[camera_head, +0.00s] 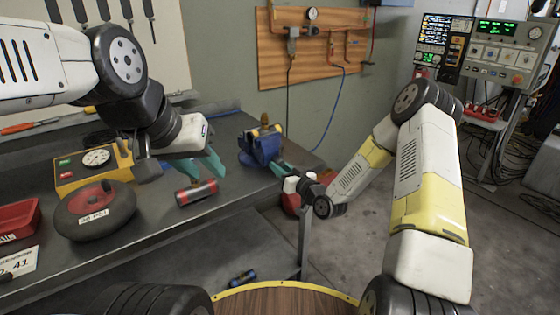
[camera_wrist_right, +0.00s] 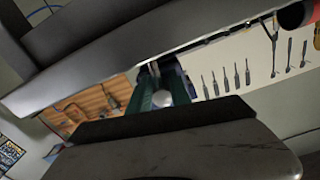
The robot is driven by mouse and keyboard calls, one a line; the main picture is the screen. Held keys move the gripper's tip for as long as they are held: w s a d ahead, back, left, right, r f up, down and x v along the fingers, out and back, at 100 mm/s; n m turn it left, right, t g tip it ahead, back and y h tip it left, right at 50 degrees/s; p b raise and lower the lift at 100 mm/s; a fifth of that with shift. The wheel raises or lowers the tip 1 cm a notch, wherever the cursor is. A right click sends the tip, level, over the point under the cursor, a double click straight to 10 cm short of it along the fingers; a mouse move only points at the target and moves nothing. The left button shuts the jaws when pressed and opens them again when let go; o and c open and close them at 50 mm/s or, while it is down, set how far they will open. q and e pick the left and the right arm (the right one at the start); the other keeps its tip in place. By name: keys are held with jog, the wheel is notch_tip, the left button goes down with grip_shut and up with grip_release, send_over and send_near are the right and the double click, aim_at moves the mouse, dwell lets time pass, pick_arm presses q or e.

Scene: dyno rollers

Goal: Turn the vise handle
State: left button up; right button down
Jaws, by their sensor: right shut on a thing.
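The blue vise (camera_head: 262,147) is mounted at the right edge of the dark workbench. In the right wrist view, the green fingers (camera_wrist_right: 161,88) are close around a small silver rounded piece (camera_wrist_right: 162,98), which looks like the end of the vise handle. My left gripper (camera_head: 208,164) hangs over the bench left of the vise, its teal fingers apart with nothing visible between them.
A red and black cylinder (camera_head: 197,192) lies on the bench below my left gripper. A control console (camera_head: 490,60) stands at the back right.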

dwell(0.3)
jog(key=c, duration=1.2)
grip_release()
jog(key=v, duration=0.8)
jog(key=shift+w+r, duration=0.1)
